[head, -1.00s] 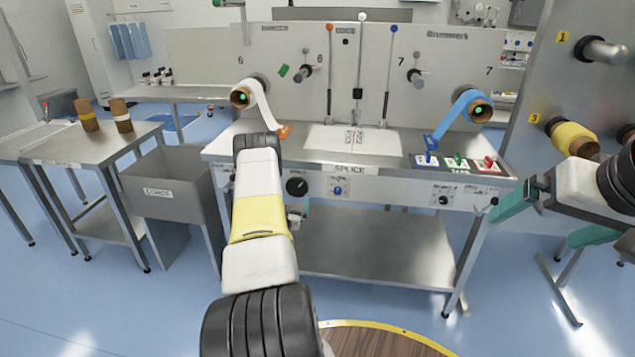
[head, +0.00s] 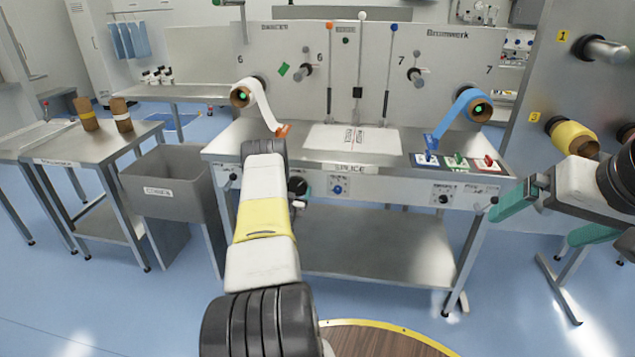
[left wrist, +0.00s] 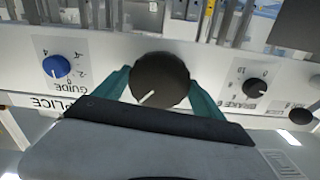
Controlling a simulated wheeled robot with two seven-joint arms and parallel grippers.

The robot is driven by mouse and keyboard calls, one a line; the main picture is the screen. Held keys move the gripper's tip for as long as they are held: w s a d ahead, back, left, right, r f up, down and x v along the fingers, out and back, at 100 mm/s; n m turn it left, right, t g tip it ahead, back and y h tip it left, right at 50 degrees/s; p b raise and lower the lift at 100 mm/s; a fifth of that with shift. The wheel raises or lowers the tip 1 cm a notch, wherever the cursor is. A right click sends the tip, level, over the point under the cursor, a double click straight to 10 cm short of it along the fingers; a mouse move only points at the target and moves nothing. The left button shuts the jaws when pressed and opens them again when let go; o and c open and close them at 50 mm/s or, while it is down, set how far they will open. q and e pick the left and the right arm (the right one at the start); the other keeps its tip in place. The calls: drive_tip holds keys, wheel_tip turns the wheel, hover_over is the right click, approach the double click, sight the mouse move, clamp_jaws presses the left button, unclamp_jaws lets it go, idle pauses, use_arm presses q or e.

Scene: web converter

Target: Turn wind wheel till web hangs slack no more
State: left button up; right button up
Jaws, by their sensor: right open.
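A round black wheel (left wrist: 160,78) with a white pointer line sits on the splice table's front panel. It also shows in the head view (head: 297,187), partly behind my left arm. My left gripper (left wrist: 160,92) has its teal fingers at either side of this wheel; I cannot tell whether they press on it. A white web (head: 262,108) runs from the left roll (head: 240,97) down to an orange tab (head: 283,130). A blue web (head: 452,115) runs from the right roll (head: 480,109) to a blue tab. My right gripper (head: 530,232) is open and empty at the right.
A blue guide knob (left wrist: 56,66) and a black brake knob (left wrist: 255,88) flank the wheel. A grey bin (head: 165,190) stands left of the splice table (head: 380,165). A side table with two brown cores is further left. A machine with a yellow roll (head: 573,138) stands right.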

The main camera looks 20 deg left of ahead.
use_arm(q)
drive_tip(key=c, duration=0.5)
drive_tip(key=shift+o, duration=0.2)
drive_tip(key=m, duration=0.4)
drive_tip(key=shift+m, duration=0.4)
drive_tip(key=m, duration=0.4)
drive_tip(key=shift+m, duration=0.3)
drive_tip(key=m, duration=1)
drive_tip(key=shift+a+r, duration=0.1)
drive_tip(key=shift+m, duration=0.3)
